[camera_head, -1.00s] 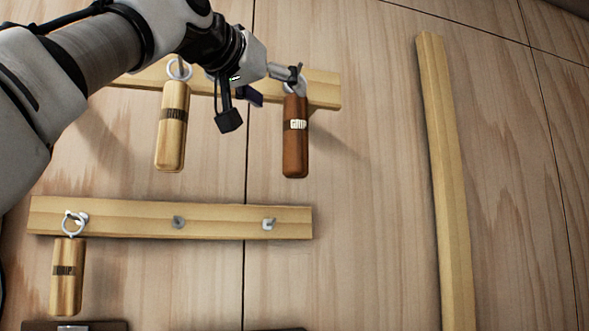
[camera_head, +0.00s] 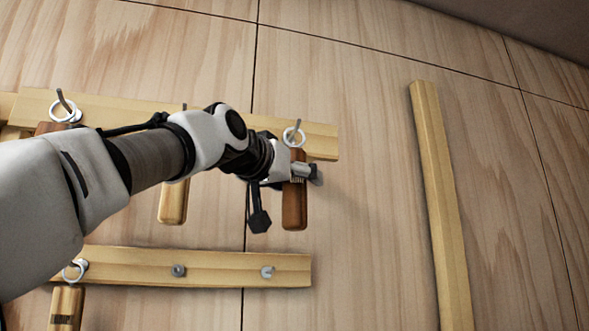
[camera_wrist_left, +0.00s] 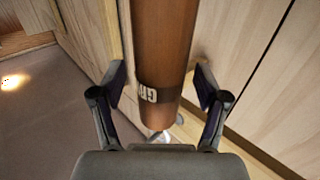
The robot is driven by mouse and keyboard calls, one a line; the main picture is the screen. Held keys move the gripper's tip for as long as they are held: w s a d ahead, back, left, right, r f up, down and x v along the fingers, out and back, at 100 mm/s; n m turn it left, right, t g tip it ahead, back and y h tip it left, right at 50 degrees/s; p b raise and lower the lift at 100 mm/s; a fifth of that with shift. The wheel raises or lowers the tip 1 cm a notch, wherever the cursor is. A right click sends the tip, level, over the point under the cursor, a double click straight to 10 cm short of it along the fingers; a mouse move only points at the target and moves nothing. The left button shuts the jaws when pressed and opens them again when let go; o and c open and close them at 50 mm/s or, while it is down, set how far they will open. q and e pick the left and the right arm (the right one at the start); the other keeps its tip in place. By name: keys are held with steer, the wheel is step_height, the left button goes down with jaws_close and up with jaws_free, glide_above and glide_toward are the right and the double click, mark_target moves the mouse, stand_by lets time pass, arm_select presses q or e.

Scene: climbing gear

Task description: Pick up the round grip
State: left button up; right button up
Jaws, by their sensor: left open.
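A dark brown wooden grip (camera_head: 294,212), rounded and with a pale label, hangs by a white ring from a hook on the upper wooden rail. My left gripper (camera_head: 303,173) is at the upper half of this grip and partly covers it. In the left wrist view the brown grip (camera_wrist_left: 165,50) runs between the two fingers of the left gripper (camera_wrist_left: 160,85). The fingers are apart, one on each side, with a visible gap to the grip. My right gripper is not in view.
A light wooden grip (camera_head: 173,204) hangs to the left, partly behind my arm. Another light grip (camera_head: 67,304) hangs from the lower rail (camera_head: 220,268), which has two empty hooks. A vertical wooden strip (camera_head: 440,200) is at right. The wall between is clear.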

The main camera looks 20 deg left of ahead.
arm_select(q)
steer(key=shift+w+f, duration=0.15)
steer(key=shift+w, duration=0.05)
steer(key=shift+s, duration=0.25)
steer(key=c, duration=1.3)
steer(key=shift+c, duration=0.2)
steer(key=shift+w, duration=0.1)
steer(key=shift+r, duration=0.2)
steer(key=shift+r, duration=0.3)
steer(key=s+d+b, duration=0.7)
steer(key=s+d, duration=0.3)
steer(key=s, duration=0.5)
steer(key=shift+r+b, duration=0.35)
